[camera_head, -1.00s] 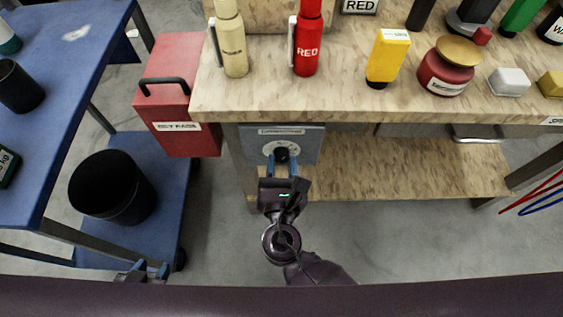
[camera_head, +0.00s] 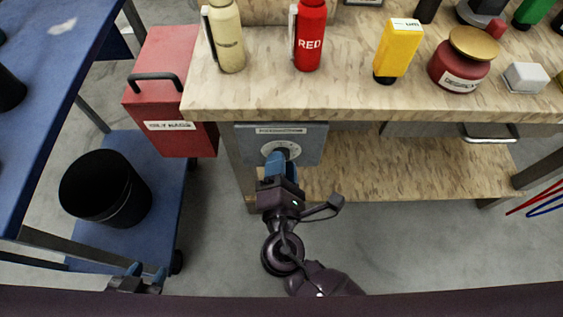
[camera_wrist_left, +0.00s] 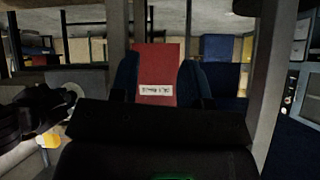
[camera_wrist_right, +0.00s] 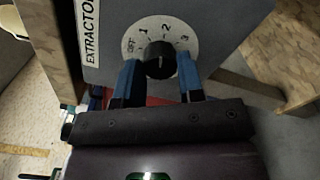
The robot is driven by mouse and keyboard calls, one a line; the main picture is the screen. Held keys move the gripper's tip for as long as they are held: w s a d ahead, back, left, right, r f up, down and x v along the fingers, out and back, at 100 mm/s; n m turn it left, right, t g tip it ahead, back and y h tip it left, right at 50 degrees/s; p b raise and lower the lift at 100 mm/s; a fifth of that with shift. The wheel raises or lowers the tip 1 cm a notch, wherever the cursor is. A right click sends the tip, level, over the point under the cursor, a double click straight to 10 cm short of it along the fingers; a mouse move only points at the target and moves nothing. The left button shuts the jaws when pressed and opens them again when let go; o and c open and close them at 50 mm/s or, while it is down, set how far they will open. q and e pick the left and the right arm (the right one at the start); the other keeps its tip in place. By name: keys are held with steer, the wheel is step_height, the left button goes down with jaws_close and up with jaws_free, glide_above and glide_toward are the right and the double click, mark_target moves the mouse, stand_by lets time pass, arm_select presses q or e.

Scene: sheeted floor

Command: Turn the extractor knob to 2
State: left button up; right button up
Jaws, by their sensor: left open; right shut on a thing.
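The extractor panel (camera_head: 311,145) is a grey box under the front edge of the workbench. Its white dial (camera_wrist_right: 185,50) is marked OFF, 1, 2 and 3 in the right wrist view. The black knob (camera_wrist_right: 160,59) sits in the dial's middle; its pale line points roughly up toward the 1-to-2 side, exact setting unclear. My right gripper (camera_wrist_right: 160,78) is shut on the knob, a blue finger on each side. In the head view my right gripper (camera_head: 280,157) hides most of the knob. My left gripper (camera_head: 141,270) is open and empty at the lower left.
A red box (camera_head: 172,85) with a black handle stands left of the panel; it also shows in the left wrist view (camera_wrist_left: 158,70). A black bin (camera_head: 105,190) is on a blue cart shelf. Bottles and jars stand on the workbench (camera_head: 270,95). Floor in front is clear.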

steer(key=shift+f+m, duration=0.1)
steer(key=shift+m, duration=0.5)
steer(key=o, duration=0.9)
steer(key=shift+s+p, duration=0.3)
steer(key=shift+s, duration=5.15)
